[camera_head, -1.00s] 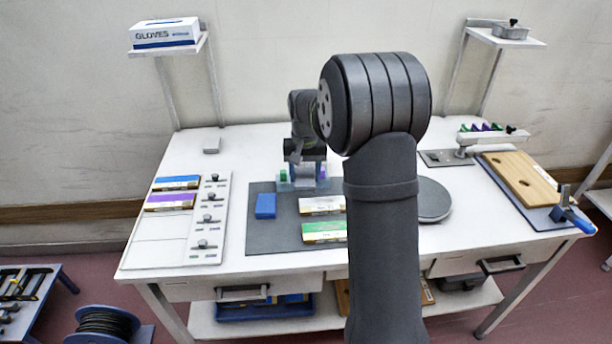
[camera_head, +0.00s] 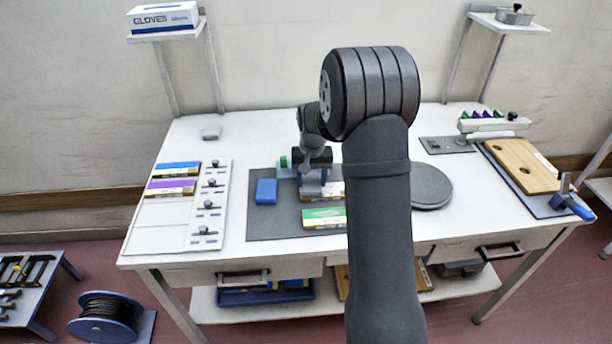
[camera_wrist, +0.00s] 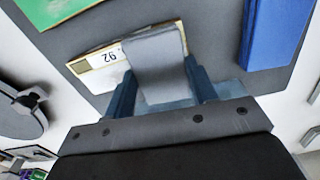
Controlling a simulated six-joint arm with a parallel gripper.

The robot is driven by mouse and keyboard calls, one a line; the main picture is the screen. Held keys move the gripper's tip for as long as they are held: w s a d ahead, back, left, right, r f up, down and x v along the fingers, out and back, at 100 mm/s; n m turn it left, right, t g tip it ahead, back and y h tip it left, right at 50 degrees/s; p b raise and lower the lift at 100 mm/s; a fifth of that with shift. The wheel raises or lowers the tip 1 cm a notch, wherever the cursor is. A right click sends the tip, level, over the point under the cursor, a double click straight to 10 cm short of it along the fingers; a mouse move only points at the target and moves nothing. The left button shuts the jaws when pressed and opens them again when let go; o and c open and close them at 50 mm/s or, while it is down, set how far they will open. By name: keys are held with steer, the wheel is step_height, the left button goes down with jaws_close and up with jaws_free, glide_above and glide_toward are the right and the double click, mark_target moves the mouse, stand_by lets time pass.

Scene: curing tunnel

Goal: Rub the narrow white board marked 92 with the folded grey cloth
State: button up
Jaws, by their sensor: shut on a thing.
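The narrow white board marked 92 (camera_wrist: 98,58) lies on the dark grey mat, with its number showing in the wrist view. In the head view its right part (camera_head: 337,189) shows beside my gripper. My gripper (camera_wrist: 162,88) is shut on the folded grey cloth (camera_wrist: 156,58), which covers part of the board. Whether the cloth presses on the board or hovers just above it, I cannot tell. In the head view my gripper (camera_head: 313,188) points down over the left part of the board, and the cloth is hard to make out there.
A green-topped board (camera_head: 323,217) lies in front of the white one on the mat (camera_head: 275,226). A blue block (camera_head: 266,191) lies to the left. A pale blue holder (camera_head: 286,172) stands behind. A round grey disc (camera_head: 431,187) is at right.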

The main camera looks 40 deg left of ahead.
steer(key=shift+w+d, duration=3.25)
steer(key=shift+d, duration=0.05)
steer(key=shift+s+a, duration=3.85)
steer(key=shift+s+a+r, duration=0.15)
steer(key=shift+r, duration=3.9)
